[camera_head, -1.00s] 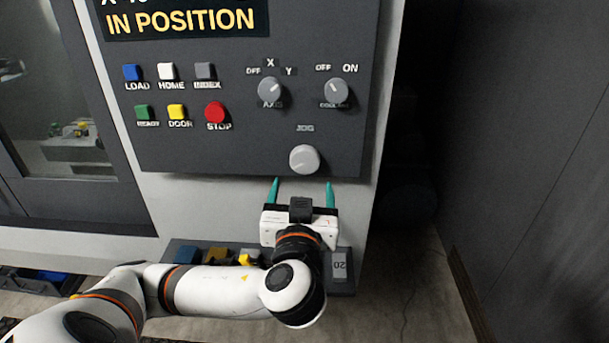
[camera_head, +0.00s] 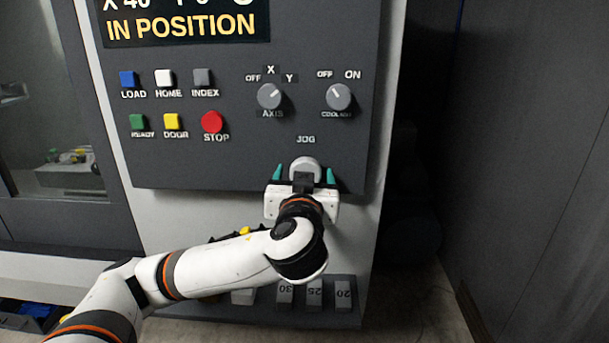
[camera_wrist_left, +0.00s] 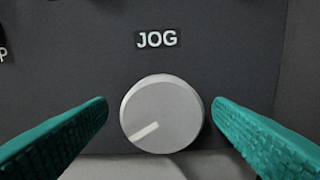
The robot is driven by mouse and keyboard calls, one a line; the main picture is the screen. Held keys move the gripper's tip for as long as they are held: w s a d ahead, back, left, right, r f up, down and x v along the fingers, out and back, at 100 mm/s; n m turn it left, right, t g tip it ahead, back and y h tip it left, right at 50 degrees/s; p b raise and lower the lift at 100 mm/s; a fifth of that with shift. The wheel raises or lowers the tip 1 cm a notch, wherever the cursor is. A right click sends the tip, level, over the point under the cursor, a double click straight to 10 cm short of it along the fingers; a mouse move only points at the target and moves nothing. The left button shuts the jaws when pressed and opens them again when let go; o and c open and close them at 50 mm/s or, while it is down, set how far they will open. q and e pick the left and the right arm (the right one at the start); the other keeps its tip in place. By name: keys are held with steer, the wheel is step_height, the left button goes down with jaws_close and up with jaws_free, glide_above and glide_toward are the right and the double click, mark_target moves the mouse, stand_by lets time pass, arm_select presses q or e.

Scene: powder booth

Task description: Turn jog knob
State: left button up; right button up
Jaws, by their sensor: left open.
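The jog knob (camera_head: 305,168) is a round light-grey dial low on the dark control panel (camera_head: 230,165), under the JOG label. In the left wrist view the knob (camera_wrist_left: 162,113) has a pale pointer line toward its lower left. My left gripper (camera_head: 304,174) is open, with one teal finger on each side of the knob. In the left wrist view the fingers (camera_wrist_left: 160,112) show a gap to the knob on both sides. My gripper body hides the knob's lower part in the head view. My right gripper is not in view.
Above are the axis knob (camera_head: 269,96), the coolant knob (camera_head: 338,96) and the red STOP button (camera_head: 211,122) among several push buttons. A display (camera_head: 185,22) reads IN POSITION. A numbered rack (camera_head: 314,291) sits below the panel. A dark wall (camera_head: 535,150) stands at right.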

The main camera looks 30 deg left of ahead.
arm_select(q)
steer(key=shift+w, duration=0.2)
steer(key=shift+c, duration=0.5)
steer(key=c, duration=0.9)
steer(key=shift+o, duration=0.2)
steer(key=shift+f+m, duration=0.1)
steer(key=shift+m, duration=0.2)
steer(key=m+p, duration=1.5)
steer(key=m, duration=0.8)
steer(key=shift+d+f, duration=0.1)
steer(key=shift+f, duration=0.05)
